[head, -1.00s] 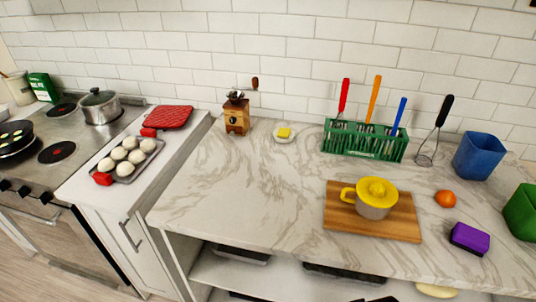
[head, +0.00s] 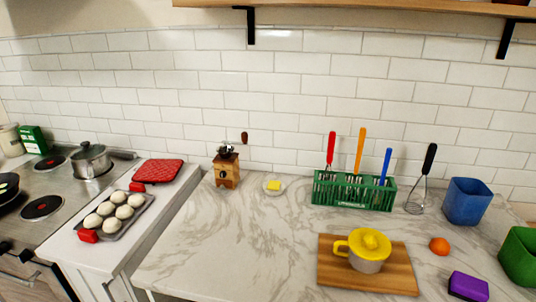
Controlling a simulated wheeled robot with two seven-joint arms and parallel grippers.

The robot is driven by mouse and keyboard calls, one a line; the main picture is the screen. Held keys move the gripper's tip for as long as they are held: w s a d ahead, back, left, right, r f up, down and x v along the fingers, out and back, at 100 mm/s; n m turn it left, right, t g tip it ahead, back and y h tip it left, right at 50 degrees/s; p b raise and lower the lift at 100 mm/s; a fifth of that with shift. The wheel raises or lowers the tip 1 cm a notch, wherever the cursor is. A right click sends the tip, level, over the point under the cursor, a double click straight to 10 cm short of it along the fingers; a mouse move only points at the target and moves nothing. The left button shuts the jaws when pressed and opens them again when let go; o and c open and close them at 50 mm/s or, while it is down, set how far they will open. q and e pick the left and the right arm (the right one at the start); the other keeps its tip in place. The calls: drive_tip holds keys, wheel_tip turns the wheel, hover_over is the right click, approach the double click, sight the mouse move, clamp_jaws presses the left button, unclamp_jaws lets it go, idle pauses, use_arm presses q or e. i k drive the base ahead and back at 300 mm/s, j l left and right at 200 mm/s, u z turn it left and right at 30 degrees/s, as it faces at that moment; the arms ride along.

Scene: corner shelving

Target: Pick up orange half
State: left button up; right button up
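A small round orange piece (head: 439,246), which looks like the orange half, lies on the marble counter at the right. It is to the right of the wooden cutting board (head: 335,277) and behind a purple box-shaped item (head: 468,286). Its cut face cannot be made out. A grey cup with a yellow juicer top (head: 370,245) stands on the board. Neither of my grippers is in view.
A green crate (head: 354,191) with colored-handled utensils, a whisk (head: 417,190) and a blue container (head: 467,201) stand along the wall. A green container (head: 520,256) is at the right edge. The left-middle counter (head: 230,245) is clear. A shelf (head: 400,9) hangs above.

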sight(440, 246)
drive_tip(key=z, duration=1.35)
drive_tip(key=i+l+u, duration=0.25)
drive_tip(key=l+u, duration=0.2)
drive_tip(key=i+l+u, duration=0.25)
drive_tip(key=l, duration=0.2)
drive_tip(key=l+u, duration=0.2)
drive_tip(key=l, duration=0.15)
